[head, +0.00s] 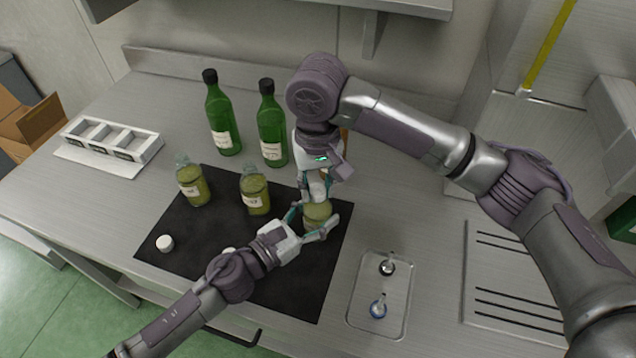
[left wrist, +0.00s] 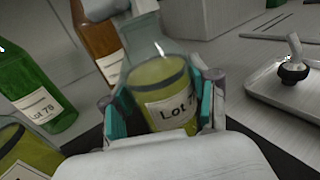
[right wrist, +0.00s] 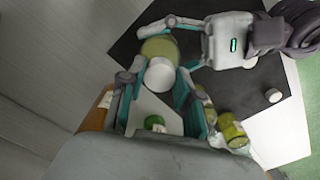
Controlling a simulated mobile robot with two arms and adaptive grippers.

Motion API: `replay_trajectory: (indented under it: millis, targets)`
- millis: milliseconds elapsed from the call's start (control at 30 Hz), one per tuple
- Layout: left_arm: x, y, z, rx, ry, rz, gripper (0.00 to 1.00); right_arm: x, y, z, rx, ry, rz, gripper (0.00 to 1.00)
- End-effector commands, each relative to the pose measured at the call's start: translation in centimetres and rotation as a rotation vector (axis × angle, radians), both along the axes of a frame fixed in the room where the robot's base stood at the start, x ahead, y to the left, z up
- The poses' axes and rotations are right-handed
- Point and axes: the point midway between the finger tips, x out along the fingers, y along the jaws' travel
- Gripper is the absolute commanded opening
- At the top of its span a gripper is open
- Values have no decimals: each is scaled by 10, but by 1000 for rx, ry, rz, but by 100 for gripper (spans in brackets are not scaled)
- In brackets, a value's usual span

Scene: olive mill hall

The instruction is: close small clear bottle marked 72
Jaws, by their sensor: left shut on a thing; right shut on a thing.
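A small clear bottle of yellow-green oil (head: 318,216) is at the right side of the dark mat (head: 180,255). My left gripper (head: 312,224) is shut around its body. In the left wrist view the bottle (left wrist: 162,85) carries a label reading "Lot 7", the last digit hidden by a finger. My right gripper (head: 318,187) points down from above, shut on a white cap (head: 318,191). The cap (right wrist: 159,75) also shows in the right wrist view, over the bottle's top. I cannot tell whether cap and neck touch.
Two other small oil bottles (head: 193,186) (head: 255,193) stand on the mat, with loose white caps (head: 165,242) (head: 229,252). Two green bottles (head: 222,125) (head: 271,130) stand behind, a brown bottle (left wrist: 97,42) nearby. A tray (head: 362,315) with two stoppers is at right, a white rack (head: 100,150) at left.

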Motion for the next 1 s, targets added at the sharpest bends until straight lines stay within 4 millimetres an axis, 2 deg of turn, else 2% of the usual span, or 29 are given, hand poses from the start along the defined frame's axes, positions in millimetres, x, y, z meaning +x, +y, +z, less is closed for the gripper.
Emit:
replay_trajectory:
  millis: [100,400,600,733,767,900,933,1000]
  targets:
    - [0,0,0,1,-1,-1,0,-1,2,-1,3,4,-313,21]
    - [0,0,0,0,0,-1,0,1,1,0,0,-1,-1101,21]
    - [0,0,0,0,0,-1,0,2,1,-1,-1,-1,-1470,21]
    - [0,0,0,0,0,-1,0,2,1,-1,0,-2,-1455,20]
    - [0,0,0,0,0,-1,0,2,1,-1,0,-2,-1455,35]
    - [0,0,0,0,0,-1,0,2,1,-1,-1,-1,-1453,58]
    - [0,0,0,0,0,-1,0,2,1,-1,-1,-1,-1453,62]
    - [0,0,0,0,0,-1,0,2,1,-1,-1,-1,-1452,62]
